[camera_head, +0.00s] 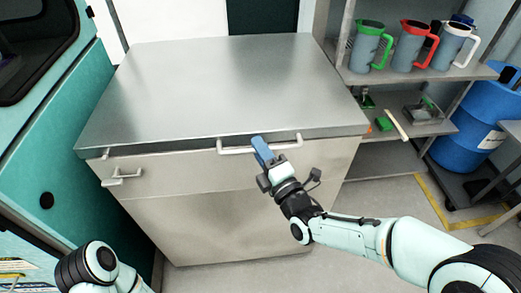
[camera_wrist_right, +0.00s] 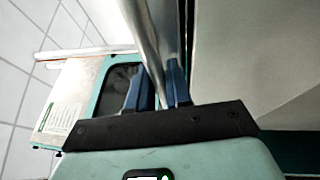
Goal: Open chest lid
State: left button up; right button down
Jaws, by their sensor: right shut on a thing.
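The chest (camera_head: 240,215) is a large pale cabinet with a flat metallic lid (camera_head: 215,85) that lies closed or nearly closed on top. A long white bar handle (camera_head: 236,150) runs along the lid's front edge. My right gripper (camera_head: 262,152) is at this handle, its blue fingers around the bar right of its middle. In the right wrist view the handle bar (camera_wrist_right: 148,45) passes between the two blue fingers (camera_wrist_right: 158,90), and the gripper is shut on it. My left arm shows only at the bottom left of the head view; its gripper is out of view.
A small latch handle (camera_head: 122,177) sits on the chest's front left. A teal machine (camera_head: 55,130) stands close on the left. Shelves (camera_head: 420,75) on the right hold several pitchers and brushes. A blue barrel (camera_head: 480,120) stands far right. Floor in front is clear.

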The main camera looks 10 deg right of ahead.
pick_arm(q)
jog(key=s+r+g+p, duration=0.1)
jog(key=s+r+p, duration=0.2)
jog(key=r+p, duration=0.45)
jog(key=w+r+t+p, duration=0.1)
jog(key=w+r+p, duration=0.9)
jog(key=r+p, duration=0.2)
jog(key=shift+d+r+p, duration=0.2)
jog(key=shift+r+p, duration=0.1)
jog(key=shift+r, duration=0.95)
pick_arm(e)
jog(key=w+r, duration=0.4)
jog(key=r, duration=0.8)
jog(key=w+r+g, duration=0.1)
jog(key=w+r, duration=0.4)
jog(key=r, duration=0.7)
jog(key=w+r+m+g+h, duration=0.1)
jog(key=w+r, duration=0.3)
jog(key=r, duration=0.8)
jog(key=shift+w, duration=0.15)
